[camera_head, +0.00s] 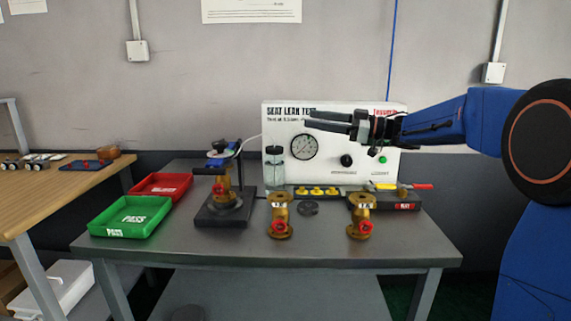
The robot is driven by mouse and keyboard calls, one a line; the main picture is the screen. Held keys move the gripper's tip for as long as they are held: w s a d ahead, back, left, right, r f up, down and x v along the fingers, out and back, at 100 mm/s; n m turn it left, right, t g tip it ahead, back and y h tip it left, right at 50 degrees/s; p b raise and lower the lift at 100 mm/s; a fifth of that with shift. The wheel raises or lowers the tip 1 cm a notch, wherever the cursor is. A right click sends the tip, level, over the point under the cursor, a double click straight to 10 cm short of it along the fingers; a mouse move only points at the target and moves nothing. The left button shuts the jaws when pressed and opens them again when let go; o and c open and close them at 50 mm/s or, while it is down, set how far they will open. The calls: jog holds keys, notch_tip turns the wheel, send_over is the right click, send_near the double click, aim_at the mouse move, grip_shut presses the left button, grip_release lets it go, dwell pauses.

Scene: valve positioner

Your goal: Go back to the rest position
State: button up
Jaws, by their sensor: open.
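My gripper (309,121) is at the end of my blue arm, which reaches in from the right. It is in the air in front of the white seat leak test panel (279,123), pointing left. Its two dark fingers are apart and nothing shows between them. It hides part of the panel's upper middle and right. A brass valve (280,213) with a red handle stands upright at the middle of the grey table (330,248). A second brass valve (361,212) stands to its right. Another valve (222,188) sits in the dark test fixture (222,212) at left.
A green PASS tray (131,216) and a red tray (161,187) lie at the table's left. A glass jar (274,170) and a dark ring (308,208) are near the middle. A wooden bench (60,185) stands further left. The table's front strip is clear.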

jog(key=d+r+m+t+h, duration=0.4)
jog(key=d+m+t+h, duration=0.35)
jog(key=t, duration=0.35)
jog(key=s+d+f+m+t+h, duration=0.25)
jog(key=s+d+m+h, duration=0.25)
jog(key=d+h, duration=0.25)
jog(key=s+d+f+m+g+h, duration=0.1)
jog(key=s+d+f+g, duration=0.1)
jog(key=s+f, duration=0.4)
jog(key=s+d+f+m+g+h, duration=0.2)
jog(key=s+d+f+g, duration=0.1)
jog(key=s+f, duration=0.3)
jog(key=s+d+f+m+g+h, duration=0.1)
jog(key=s+d+f+g+h, duration=0.1)
jog(key=s+f, duration=0.5)
jog(key=shift+s+d+m+g, duration=0.2)
jog(key=shift+d+m+g, duration=0.15)
jog(key=shift+d, duration=0.3)
jog(key=s+a+f+g, duration=0.2)
jog(key=s+f+g, duration=0.1)
jog(key=s+f, duration=0.4)
jog(key=s+a+f+g+y, duration=0.1)
jog(key=s+f, duration=0.5)
jog(key=s, duration=0.6)
jog(key=shift+s+a+f+g+y, duration=0.3)
jog(key=shift+a+f+g, duration=0.15)
jog(key=shift+g, duration=0.55)
